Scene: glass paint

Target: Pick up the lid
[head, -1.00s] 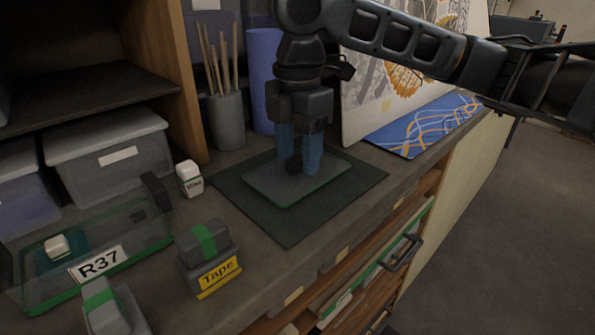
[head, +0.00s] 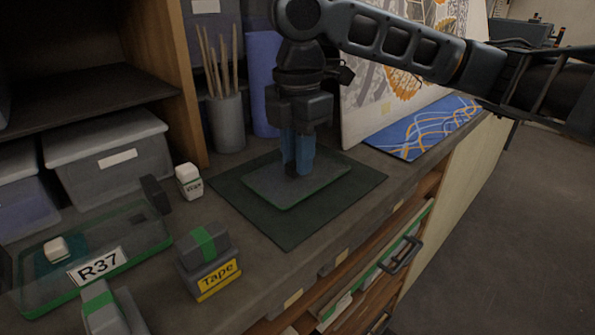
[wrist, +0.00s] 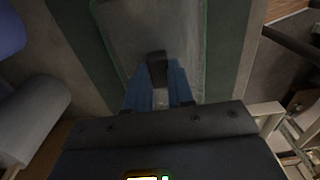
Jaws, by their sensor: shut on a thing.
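The lid (head: 262,186) is a flat grey-green panel with a green rim. It lies on a dark green mat (head: 290,233) on the counter. My gripper (head: 298,170) points down over the lid's middle, its blue fingers shut on the lid's dark handle. The handle (wrist: 157,66) shows between the fingertips (wrist: 158,88) in the wrist view, with the lid (wrist: 185,30) beneath. In the head view the fingers hide the handle. The lid appears to rest flat on the mat.
A clear box labelled R37 (head: 98,264) stands at the left, near a small white block (head: 189,181) and a tape box (head: 217,281). A cup of sticks (head: 226,122) and a blue roll (head: 264,80) stand behind. A blue patterned sheet (head: 420,130) lies at the right.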

